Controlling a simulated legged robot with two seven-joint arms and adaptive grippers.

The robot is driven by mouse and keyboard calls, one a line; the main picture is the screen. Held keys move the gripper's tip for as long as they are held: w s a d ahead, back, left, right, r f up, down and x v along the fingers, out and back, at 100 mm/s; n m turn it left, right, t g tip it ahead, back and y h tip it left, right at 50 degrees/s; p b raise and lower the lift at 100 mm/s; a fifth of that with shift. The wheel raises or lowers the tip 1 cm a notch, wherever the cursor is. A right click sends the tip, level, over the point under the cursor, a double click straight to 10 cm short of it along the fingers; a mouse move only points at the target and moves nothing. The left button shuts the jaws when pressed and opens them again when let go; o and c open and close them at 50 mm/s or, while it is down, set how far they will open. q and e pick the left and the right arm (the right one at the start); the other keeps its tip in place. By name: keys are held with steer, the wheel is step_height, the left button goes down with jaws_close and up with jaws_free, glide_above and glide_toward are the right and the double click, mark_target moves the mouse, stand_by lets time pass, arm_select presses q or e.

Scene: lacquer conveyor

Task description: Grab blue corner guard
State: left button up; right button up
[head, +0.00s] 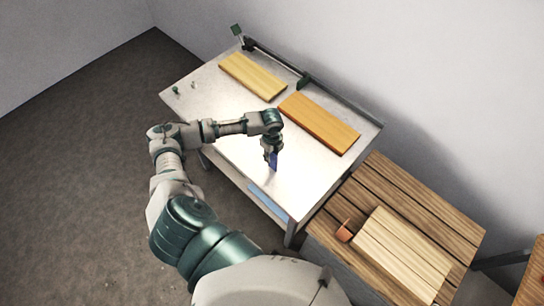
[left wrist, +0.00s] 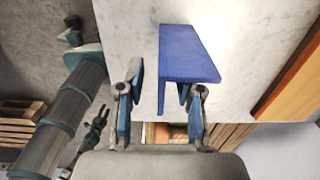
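The blue corner guard (left wrist: 188,52) is an L-shaped piece with a flat top face and a narrow flange pointing down in the left wrist view. My left gripper (left wrist: 160,100) is open around that flange, with a gap to the left finger. The right finger is partly hidden by the guard, so contact there cannot be told. In the head view the guard (head: 274,161) shows small and dark blue at the tips of my left gripper (head: 270,156), over the worktable (head: 225,140). A dark claw shape (left wrist: 95,131) in the left wrist view may be my right gripper; it is too small to read.
A yellow board (head: 252,76) and an orange board (head: 320,122) lie along the back of the table, near a dark rail. A wooden table (head: 410,190) at right holds a pale board (head: 400,250) and a terracotta cup (head: 345,231). The table's left front is mostly clear.

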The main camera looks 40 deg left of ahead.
arm_select(q)
step_height(320, 180, down, 3)
steer(key=shift+w+d+r, duration=0.1)
steer(key=shift+d+r, duration=0.05)
steer(key=shift+d, duration=0.15)
steer(key=c, duration=0.3)
jaws_close()
steer(key=shift+r, duration=0.1)
